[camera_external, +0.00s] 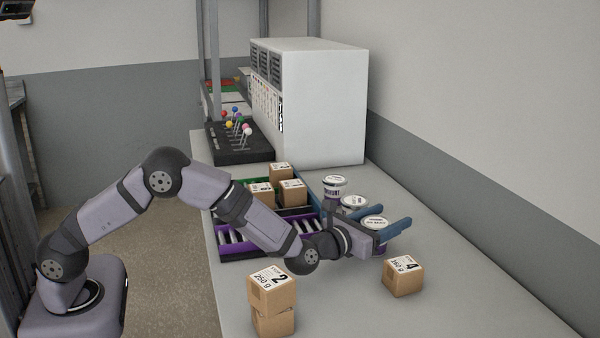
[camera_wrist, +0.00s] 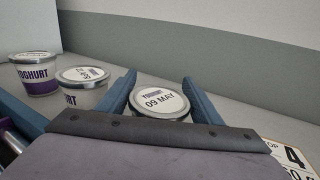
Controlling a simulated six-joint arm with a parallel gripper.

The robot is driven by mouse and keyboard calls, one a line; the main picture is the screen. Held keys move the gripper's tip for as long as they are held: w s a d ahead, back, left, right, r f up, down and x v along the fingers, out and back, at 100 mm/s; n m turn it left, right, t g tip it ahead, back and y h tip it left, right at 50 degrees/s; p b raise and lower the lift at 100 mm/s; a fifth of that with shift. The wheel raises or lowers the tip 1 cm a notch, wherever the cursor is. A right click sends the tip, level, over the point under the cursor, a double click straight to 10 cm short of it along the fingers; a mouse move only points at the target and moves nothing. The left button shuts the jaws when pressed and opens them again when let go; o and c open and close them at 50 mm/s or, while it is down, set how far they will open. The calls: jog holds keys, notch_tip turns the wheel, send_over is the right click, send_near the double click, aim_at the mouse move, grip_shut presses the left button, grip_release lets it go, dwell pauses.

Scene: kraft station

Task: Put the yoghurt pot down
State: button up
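A yoghurt pot with a white lid reading 09 MAY sits between my blue fingers in the wrist view (camera_wrist: 158,102); its lid also shows in the external view (camera_external: 376,221). My gripper (camera_external: 382,228) reaches in low over the counter, its fingers close against both sides of this pot. The pot is upright; its lower part is hidden, so I cannot tell whether its base touches the counter. Two more yoghurt pots stand in a row beyond it: a middle pot (camera_external: 354,202) and a far pot (camera_external: 334,186). Both show at the left of the wrist view.
A box marked 4 (camera_external: 403,277) stands just right of my gripper. Two stacked boxes (camera_external: 272,300) stand at the front. A purple crate (camera_external: 232,252) and a green crate with boxes lie left of the pots. A white cabinet (camera_external: 325,105) stands behind. The right counter is clear.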

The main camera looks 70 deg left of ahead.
aim_at(378, 220)
jog(key=shift+o, duration=1.4)
jog(key=shift+r+p, duration=0.2)
jog(key=shift+p, duration=0.1)
jog(key=shift+s+d+f+b, duration=0.15)
jog(key=shift+s+b, duration=0.15)
jog(key=shift+b, duration=0.05)
jog(key=shift+b+v, duration=0.45)
jog(key=shift+v, duration=0.6)
notch_tip(378, 220, up, 6)
jog(key=shift+s+r, duration=0.1)
jog(key=shift+s, duration=0.1)
jog(key=shift+r, duration=0.5)
